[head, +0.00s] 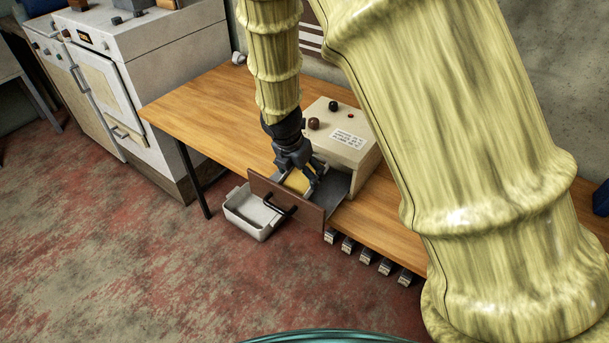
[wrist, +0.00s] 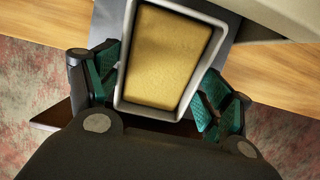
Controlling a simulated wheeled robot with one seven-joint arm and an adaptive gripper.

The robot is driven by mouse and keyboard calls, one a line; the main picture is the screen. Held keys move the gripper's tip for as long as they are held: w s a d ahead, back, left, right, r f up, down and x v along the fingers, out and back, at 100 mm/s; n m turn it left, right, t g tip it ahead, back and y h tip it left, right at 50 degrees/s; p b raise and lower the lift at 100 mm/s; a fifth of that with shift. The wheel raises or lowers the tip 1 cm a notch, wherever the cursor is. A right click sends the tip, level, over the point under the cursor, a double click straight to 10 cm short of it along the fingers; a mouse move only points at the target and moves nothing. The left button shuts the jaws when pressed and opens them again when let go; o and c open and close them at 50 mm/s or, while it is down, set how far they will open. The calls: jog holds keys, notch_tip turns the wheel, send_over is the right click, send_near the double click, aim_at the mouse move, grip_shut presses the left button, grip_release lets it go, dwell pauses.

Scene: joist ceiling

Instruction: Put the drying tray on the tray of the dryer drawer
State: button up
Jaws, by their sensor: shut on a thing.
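The drying tray (wrist: 168,55) is a pale grey rectangular pan with a level yellow-tan filling. My gripper (wrist: 160,85) is shut on it, with green-padded fingers against its two sides. In the head view my gripper (head: 298,173) points down into the open dryer drawer, and the tray's yellow filling (head: 298,182) shows between the fingers. The drawer has a brown front (head: 285,203) with a black handle and a grey tray surface (head: 336,184). The drying tray is inside the drawer's outline, behind the front. I cannot tell whether its underside touches the drawer.
The beige dryer box (head: 345,150) with dark knobs stands on the wooden bench (head: 210,110), right behind the drawer. A white bin (head: 250,212) is below the drawer front at left. Several small metal blocks (head: 367,256) line the bench's front edge. A white stove (head: 150,70) stands at left.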

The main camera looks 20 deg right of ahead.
aim_at(305, 177)
jog(key=shift+f, duration=0.3)
jog(key=shift+w+d, duration=0.1)
jog(key=shift+w, duration=0.05)
jog(key=shift+w+d+g+y+p, duration=0.2)
jog(key=shift+g+y+p, duration=0.2)
jog(key=shift+y+p, duration=0.25)
jog(key=shift+d+r+g+y+p, duration=0.1)
jog(key=shift+d+g+y+p, duration=0.15)
jog(key=shift+g+p, duration=0.1)
jog(key=shift+w+d+g+y+p, duration=0.1)
jog(key=shift+w+g+y+p, duration=0.1)
jog(key=shift+g+y+p, duration=0.15)
jog(key=shift+f, duration=1.45)
jog(key=shift+f, duration=0.1)
jog(key=o, duration=1.1)
